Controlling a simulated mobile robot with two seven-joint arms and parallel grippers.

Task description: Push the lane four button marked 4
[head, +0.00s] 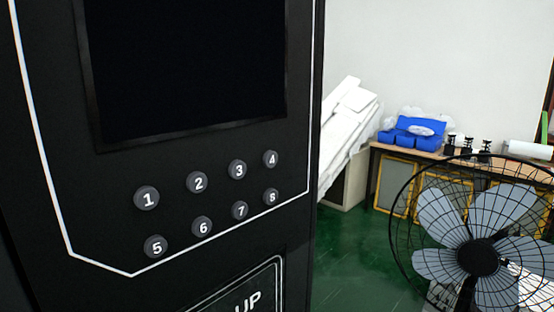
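The round grey button marked 4 (271,159) is at the right end of the upper row on the black vending machine's front (110,180). In the same row to its left are button 3 (238,170), button 2 (197,183) and button 1 (146,198). The button marked 8 (271,196) is right below button 4. Nothing covers or touches button 4. Neither of my grippers shows in the head view.
A dark screen (190,65) is above the buttons, and a panel with "UP" (245,300) is below. To the right, a caged fan (478,257) stands on green floor (350,260). A table (400,152) with blue items (412,133) is behind.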

